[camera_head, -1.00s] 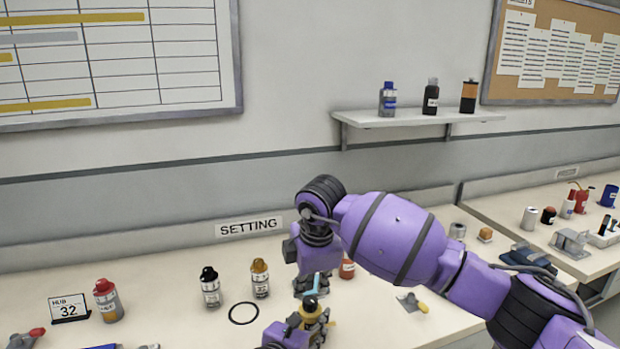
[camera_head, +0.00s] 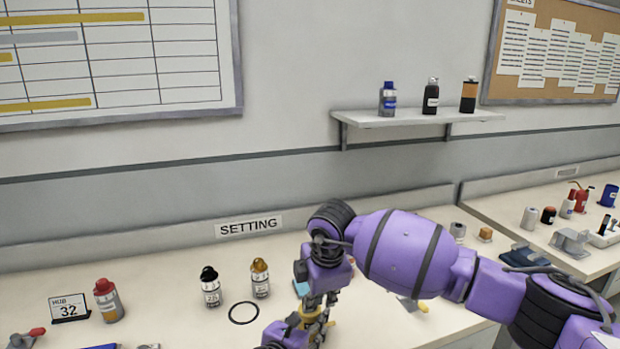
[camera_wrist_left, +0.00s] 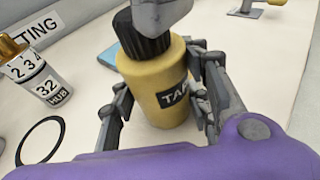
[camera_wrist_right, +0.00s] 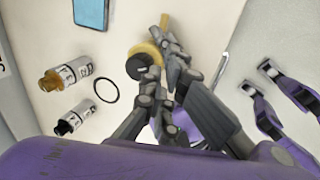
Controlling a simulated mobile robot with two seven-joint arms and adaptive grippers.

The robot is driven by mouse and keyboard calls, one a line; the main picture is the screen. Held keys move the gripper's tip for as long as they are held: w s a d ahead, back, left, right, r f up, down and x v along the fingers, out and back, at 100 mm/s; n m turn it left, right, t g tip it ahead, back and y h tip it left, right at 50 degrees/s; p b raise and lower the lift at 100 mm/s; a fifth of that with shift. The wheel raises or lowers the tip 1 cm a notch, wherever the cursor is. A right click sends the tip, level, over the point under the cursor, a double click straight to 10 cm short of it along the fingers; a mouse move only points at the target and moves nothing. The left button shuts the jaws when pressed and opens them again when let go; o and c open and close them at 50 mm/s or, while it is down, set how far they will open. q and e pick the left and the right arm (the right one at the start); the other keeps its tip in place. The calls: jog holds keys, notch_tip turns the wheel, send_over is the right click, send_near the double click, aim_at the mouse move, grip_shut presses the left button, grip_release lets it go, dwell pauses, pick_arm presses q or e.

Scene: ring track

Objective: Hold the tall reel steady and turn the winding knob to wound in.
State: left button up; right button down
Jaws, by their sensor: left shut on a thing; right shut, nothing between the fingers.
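The tall reel (camera_wrist_left: 158,92) is a yellow upright cylinder with a dark label, partly covered, reading "TA". Its black ribbed winding knob (camera_wrist_left: 140,42) is on top. My left gripper (camera_wrist_left: 160,100) has a finger on either side of the reel and is shut on it. My right gripper (camera_wrist_left: 160,12) points down with its grey fingertips at the top of the knob; I cannot tell whether they touch it. In the head view the right gripper (camera_head: 314,302) hides most of the reel. The right wrist view shows the knob (camera_wrist_right: 139,67) from above, beside the fingers.
A black ring (camera_head: 244,313), a black-capped bottle (camera_head: 211,287) and an orange-capped bottle (camera_head: 260,278) stand or lie left of the reel. A red-capped bottle (camera_head: 108,300) and a "HUB 32" card (camera_head: 69,308) are farther left. A light-blue flat item (camera_wrist_right: 91,12) lies behind the reel.

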pick_arm(q)
jog(key=shift+f, duration=0.1)
pick_arm(e)
jog(key=shift+f, duration=0.65)
pick_arm(q)
jog(key=shift+s, duration=0.1)
pick_arm(e)
jog(key=shift+w+a, duration=0.3)
jog(key=shift+w, duration=0.2)
dwell(0.4)
jog(key=shift+s+a+f, duration=0.1)
jog(key=shift+s+f, duration=0.1)
pick_arm(q)
jog(key=shift+d, duration=0.15)
pick_arm(e)
jog(key=shift+s+a+f, duration=0.15)
jog(key=shift+s+a, duration=0.05)
jog(key=shift+a, duration=0.2)
dwell(0.4)
jog(key=shift+s, duration=0.4)
pick_arm(q)
jog(key=shift+a, duration=0.2)
pick_arm(e)
notch_tip(320, 180, up, 7)
jog(key=shift+w+f, duration=0.15)
